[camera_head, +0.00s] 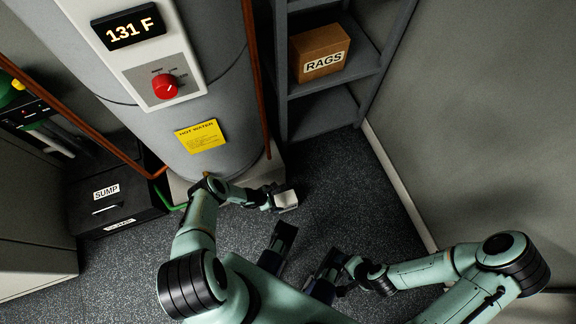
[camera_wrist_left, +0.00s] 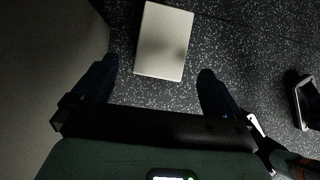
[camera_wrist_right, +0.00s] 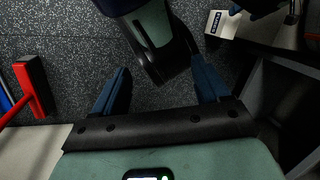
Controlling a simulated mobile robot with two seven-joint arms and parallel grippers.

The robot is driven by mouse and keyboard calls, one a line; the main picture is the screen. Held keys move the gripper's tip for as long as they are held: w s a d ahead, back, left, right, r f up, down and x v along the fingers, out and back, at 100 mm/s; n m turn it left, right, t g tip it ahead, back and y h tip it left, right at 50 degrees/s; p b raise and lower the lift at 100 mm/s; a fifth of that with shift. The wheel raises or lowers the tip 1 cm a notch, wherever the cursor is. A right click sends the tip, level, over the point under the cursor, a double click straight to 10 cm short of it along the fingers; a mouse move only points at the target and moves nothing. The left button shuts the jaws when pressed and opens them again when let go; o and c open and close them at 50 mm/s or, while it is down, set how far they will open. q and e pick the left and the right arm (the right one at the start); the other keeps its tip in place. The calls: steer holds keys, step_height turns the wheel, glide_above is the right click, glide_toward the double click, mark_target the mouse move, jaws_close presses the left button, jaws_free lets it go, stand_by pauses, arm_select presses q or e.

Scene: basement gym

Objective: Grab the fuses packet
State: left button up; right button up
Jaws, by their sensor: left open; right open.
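The fuses packet looks to be the small pale box (camera_head: 286,200) on the dark speckled floor beside the water heater's base. My left gripper (camera_head: 272,198) is open right at the packet. In the left wrist view its fingers (camera_wrist_left: 157,68) lie either side of the packet's near end, with gaps on both sides. My right gripper (camera_wrist_right: 160,65) is open and empty over the floor, away from the packet.
The water heater (camera_head: 222,125) stands on a pale base behind the left gripper. A grey shelf unit (camera_head: 330,100) holds a RAGS box (camera_head: 318,52). A black SUMP box (camera_head: 110,195) is at left. A red-handled tool (camera_wrist_right: 38,85) lies at left in the right wrist view.

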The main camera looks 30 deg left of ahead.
mark_target(286, 200)
arm_select(q)
steer(key=b+x, duration=0.3)
steer(key=x, duration=0.2)
steer(key=b+x, duration=0.2)
steer(key=x, duration=0.1)
steer(key=shift+s+d+f, duration=0.1)
steer(key=shift+f, duration=0.1)
steer(key=shift+b+x, duration=0.75)
steer(key=shift+x, duration=0.05)
steer(key=shift+r, duration=0.15)
arm_select(e)
steer(key=w+d+f+m+t+h, duration=0.1)
steer(key=w+d+f+t, duration=0.1)
steer(key=w+d+f, duration=0.3)
step_height(286, 200, down, 4)
steer(key=shift+w+f, duration=0.1)
steer(key=shift+w, duration=0.65)
arm_select(q)
steer(key=c, duration=1.1)
steer(key=shift+r, duration=0.1)
